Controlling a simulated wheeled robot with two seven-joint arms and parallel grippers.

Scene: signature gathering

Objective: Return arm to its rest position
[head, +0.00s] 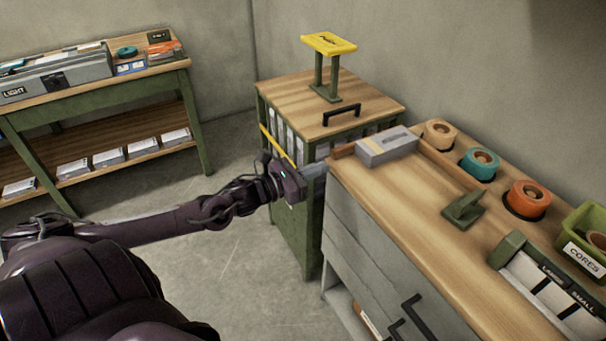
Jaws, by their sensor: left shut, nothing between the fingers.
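My left arm comes in from the left and reaches across the floor to the front left corner of the wooden-topped drawer cabinet. My left gripper (316,170) is shut and empty, with its fingers close to that corner. A grey box (386,146) lies on the cabinet top (412,190) just right of the fingers; a gap shows between them. My right gripper is not in view.
A green cabinet (376,93) with a yellow sign (329,43) stands behind the gripper. Tape rolls (479,163), a green holder (463,208) and a green bin (588,238) occupy the right. A workbench (100,85) stands at the back left. Open floor (235,240) lies between.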

